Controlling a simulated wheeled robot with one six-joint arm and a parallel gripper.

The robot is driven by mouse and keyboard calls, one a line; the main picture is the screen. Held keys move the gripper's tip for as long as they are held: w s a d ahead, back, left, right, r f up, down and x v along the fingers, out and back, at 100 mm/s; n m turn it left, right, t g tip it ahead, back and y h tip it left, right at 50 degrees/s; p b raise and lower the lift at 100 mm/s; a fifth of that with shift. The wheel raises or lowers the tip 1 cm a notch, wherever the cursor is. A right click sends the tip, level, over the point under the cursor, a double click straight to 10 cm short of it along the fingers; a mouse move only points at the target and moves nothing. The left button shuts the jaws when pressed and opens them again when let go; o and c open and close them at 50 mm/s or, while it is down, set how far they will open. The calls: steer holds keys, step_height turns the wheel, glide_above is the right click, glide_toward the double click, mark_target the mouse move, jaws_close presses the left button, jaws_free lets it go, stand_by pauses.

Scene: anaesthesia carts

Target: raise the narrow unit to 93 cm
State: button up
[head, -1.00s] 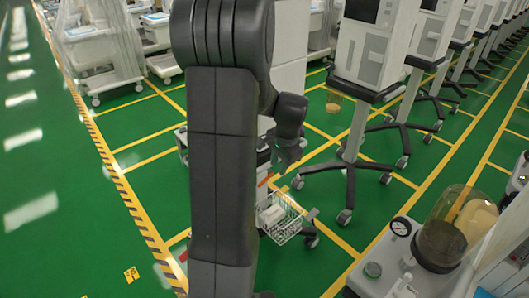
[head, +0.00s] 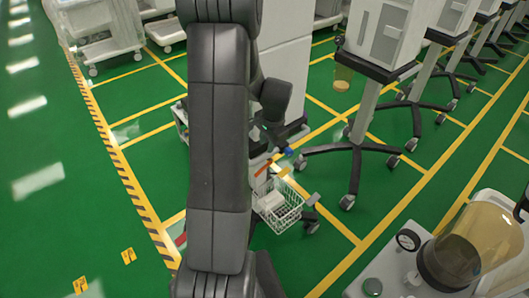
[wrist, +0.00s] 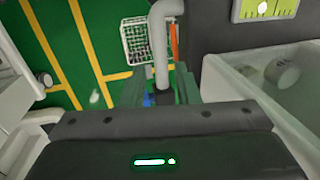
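The narrow unit (head: 259,180) stands behind my arm in the head view, mostly hidden by it. A white wire basket (head: 277,208) with a pale item in it hangs at its front; the basket also shows in the wrist view (wrist: 135,42). My gripper (head: 272,136) is by the unit's top, above the basket. In the wrist view, a bent grey bar (wrist: 161,50) runs down between the spread greenish fingers of my gripper (wrist: 158,90). The fingers look open, with gaps beside the bar. Contact with it cannot be told.
A tall pale cabinet (head: 287,75) stands right behind the unit. Wheeled stands with white machines (head: 382,35) fill the right. A machine with an amber dome (head: 470,245) is at lower right. Green floor with yellow lines is free at left.

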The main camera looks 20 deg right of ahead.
mark_target(264, 155)
steer(key=f, duration=0.4)
steer(key=w+f, duration=0.1)
steer(key=f, duration=0.1)
steer(key=shift+w+a+f+p, duration=0.1)
steer(key=shift+a+f+p, duration=0.1)
steer(key=shift+f+p, duration=0.1)
steer(key=shift+r, duration=0.1)
jaws_close()
